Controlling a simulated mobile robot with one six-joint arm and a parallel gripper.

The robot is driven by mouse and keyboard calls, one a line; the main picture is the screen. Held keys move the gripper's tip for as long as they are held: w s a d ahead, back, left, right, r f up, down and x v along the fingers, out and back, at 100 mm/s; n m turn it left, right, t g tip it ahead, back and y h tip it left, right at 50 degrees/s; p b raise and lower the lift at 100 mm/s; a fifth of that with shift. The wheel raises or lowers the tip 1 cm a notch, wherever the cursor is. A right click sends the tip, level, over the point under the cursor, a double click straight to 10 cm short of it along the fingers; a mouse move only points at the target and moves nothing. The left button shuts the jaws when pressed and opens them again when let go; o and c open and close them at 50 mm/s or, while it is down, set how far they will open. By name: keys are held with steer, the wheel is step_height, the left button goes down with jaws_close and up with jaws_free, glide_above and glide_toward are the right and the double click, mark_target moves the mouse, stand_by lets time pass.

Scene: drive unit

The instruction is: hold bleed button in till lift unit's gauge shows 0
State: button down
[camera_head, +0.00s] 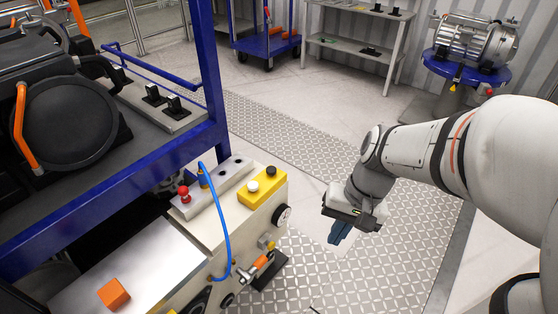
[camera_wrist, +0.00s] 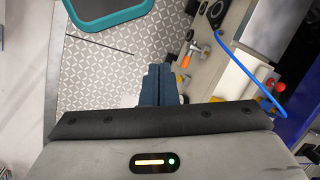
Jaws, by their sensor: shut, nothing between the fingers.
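The lift unit (camera_head: 236,237) is a beige cabinet at lower centre-left in the head view. It also shows at the upper right of the wrist view (camera_wrist: 214,65). A round dark-rimmed gauge (camera_head: 281,215) sits on its right-hand face, seen at a slant; I cannot read it. A yellow box (camera_head: 262,187) on top carries a white and a black button. A small brass-yellow fitting (camera_head: 265,241) sits below the gauge. I cannot tell which part is the bleed button. My gripper (camera_head: 339,234) is shut and empty, right of the unit and apart from it; its blue fingers show in the wrist view (camera_wrist: 160,80).
An orange-handled valve (camera_head: 260,262) and a blue hose (camera_head: 226,230) stick out from the unit. A red knob (camera_head: 184,193) stands on its top. A blue-framed rack (camera_head: 205,60) rises at left. A motor on a stand (camera_head: 470,45) is at back right.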

mark_target(272, 246)
steer(key=w+a+f+m+y+b, duration=0.2)
steer(key=w+f+m+y+b, duration=0.15)
steer(key=f, duration=0.55)
steer(key=w+a+f+m+y+b, duration=0.3)
steer(key=f+y+b, duration=0.2)
steer(key=f, duration=0.3)
steer(key=w+a+f+m+y+b, duration=0.2)
steer(key=w+f+m+y+b, duration=0.15)
steer(key=f, duration=0.55)
steer(key=w+d+f+m+t+b, duration=0.2)
steer(key=f+m+t+b, duration=0.1)
steer(key=f, duration=0.5)
steer(key=w+d+f+m+t+b, duration=0.1)
steer(key=w+f+m+t+b, duration=0.1)
steer(key=f+m+t, duration=0.3)
steer(key=w+d+f+m+t+b, duration=0.2)
steer(key=f+m+t+b, duration=0.2)
steer(key=f, duration=0.8)
steer(key=shift+w+d+f+m+h, duration=0.15)
steer(key=shift+d+f+m+h, duration=0.2)
steer(key=shift+m, duration=0.35)
steer(key=shift+r, duration=0.1)
steer(key=b+x, duration=0.4)
steer(key=x, duration=1)
steer(key=shift+w, duration=0.1)
steer(key=shift+r, duration=0.1)
steer(key=shift+d, duration=0.1)
